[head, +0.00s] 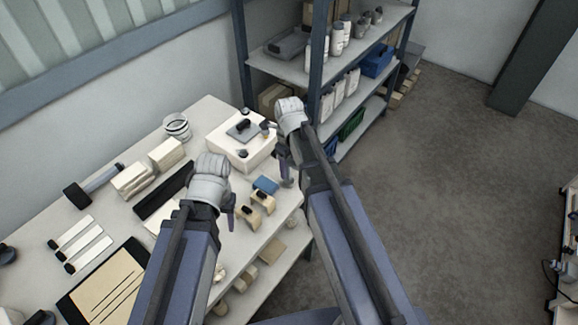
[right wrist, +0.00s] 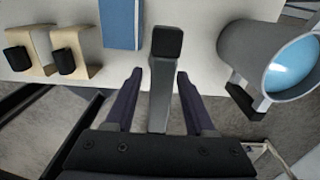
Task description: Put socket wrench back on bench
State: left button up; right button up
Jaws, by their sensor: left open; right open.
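A grey bar with a dark square end, which looks like the socket wrench (right wrist: 161,92), shows in the right wrist view. It lies between the two fingers of my right gripper (right wrist: 159,90), which are apart with gaps on both sides. Its dark end appears over the bench top (right wrist: 190,40) and its shaft crosses the line of the bench edge; I cannot tell whether it touches the bench. In the head view my right gripper (head: 286,174) is at the bench's right edge. My left gripper (head: 231,212) is open and empty over the bench (head: 207,112).
A blue block (right wrist: 122,22) and wooden brackets with dark knobs (right wrist: 70,50) are left of the right gripper. A grey cylinder with a blue inside (right wrist: 268,60) is close on its right. A shelf rack (head: 318,60) stands behind. Open floor (head: 440,160) is to the right.

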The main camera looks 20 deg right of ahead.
pick_arm(q)
jog(key=shift+r, duration=0.1)
pick_arm(e)
notch_tip(320, 180, up, 12)
jog(key=p, duration=1.2)
jog(key=shift+r, duration=0.2)
jog(key=shift+s+a, duration=0.15)
pick_arm(q)
notch_tip(320, 180, up, 12)
pick_arm(e)
jog(key=s+a+n, duration=0.5)
jog(key=s+n, duration=0.2)
jog(key=n, duration=0.9)
jog(key=s+a+n+h, duration=0.1)
jog(key=s+a+n, duration=0.4)
jog(key=n, duration=1.1)
jog(key=shift+s, duration=1)
